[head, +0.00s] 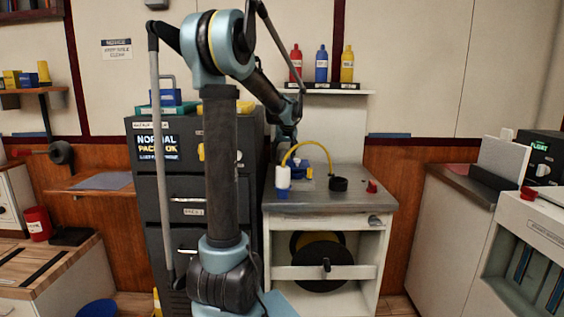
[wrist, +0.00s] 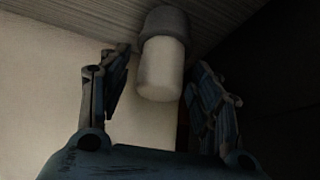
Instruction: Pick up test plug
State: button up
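In the head view, a small white plug with a blue end (head: 283,177) stands upright at the left front of the grey-topped counter. A yellow cord arches from it to the right. I take it for the test plug. My gripper (wrist: 160,65) is open in the wrist view, one finger on each side. A pale cylinder with a darker grey end (wrist: 162,65) shows between and beyond the fingertips; it looks like the same plug. A gap shows at the left finger; contact at the right is unclear. In the head view, my gripper is small and partly hidden behind the plug and cord.
A black ring-shaped part (head: 338,184) and a small red part (head: 372,186) sit on the counter (head: 325,203), right of the plug. A dark drawer cabinet (head: 185,187) stands left. A shelf (head: 325,92) with red, blue and yellow bottles hangs above.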

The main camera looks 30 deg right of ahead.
jog(key=c, duration=1)
jog(key=shift+r, duration=0.1)
jog(key=shift+c, duration=0.2)
